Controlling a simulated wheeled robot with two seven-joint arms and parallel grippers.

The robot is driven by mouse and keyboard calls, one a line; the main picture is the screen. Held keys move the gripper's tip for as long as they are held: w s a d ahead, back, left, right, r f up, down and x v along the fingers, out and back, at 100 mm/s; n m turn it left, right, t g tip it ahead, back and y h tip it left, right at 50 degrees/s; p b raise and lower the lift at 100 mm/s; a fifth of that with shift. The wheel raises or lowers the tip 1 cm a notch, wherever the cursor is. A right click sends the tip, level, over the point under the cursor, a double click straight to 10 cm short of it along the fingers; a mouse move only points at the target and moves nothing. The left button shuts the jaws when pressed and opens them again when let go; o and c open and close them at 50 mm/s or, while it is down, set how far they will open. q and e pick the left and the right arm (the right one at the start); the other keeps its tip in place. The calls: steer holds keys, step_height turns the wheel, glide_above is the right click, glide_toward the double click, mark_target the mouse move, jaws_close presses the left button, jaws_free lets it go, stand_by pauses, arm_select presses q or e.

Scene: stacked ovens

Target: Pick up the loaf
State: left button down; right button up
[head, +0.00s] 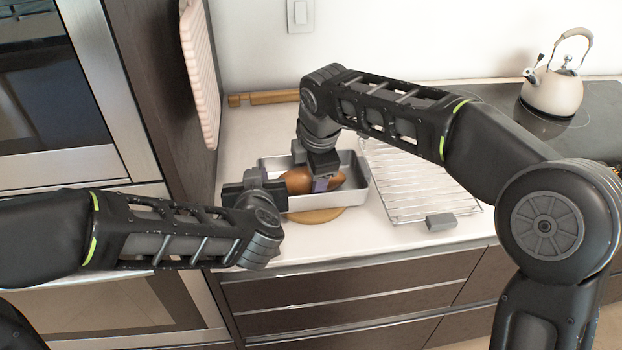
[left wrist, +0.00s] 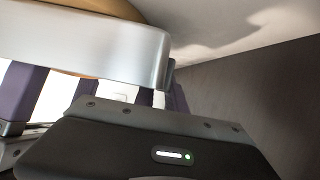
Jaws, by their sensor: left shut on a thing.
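The brown loaf (head: 297,181) lies in a grey metal baking tin (head: 350,206) on the white counter. My right gripper (head: 321,178) reaches down into the tin from above, with one finger in front of the loaf and another part behind it. I cannot tell whether it is open or closed on the loaf. My left gripper (head: 241,196) is at the tin's left end and is shut on the tin. The left wrist view shows the tin's metal wall (left wrist: 100,42) close to the dark fingers. The fingertips are partly hidden.
A round wooden board (head: 318,215) shows under the tin's front. A kettle (head: 553,90) stands on the cooktop at the back right. A tall dark cabinet side borders the left.

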steer(key=shift+d+f, duration=0.1)
steer(key=shift+f, duration=0.35)
jaws_close()
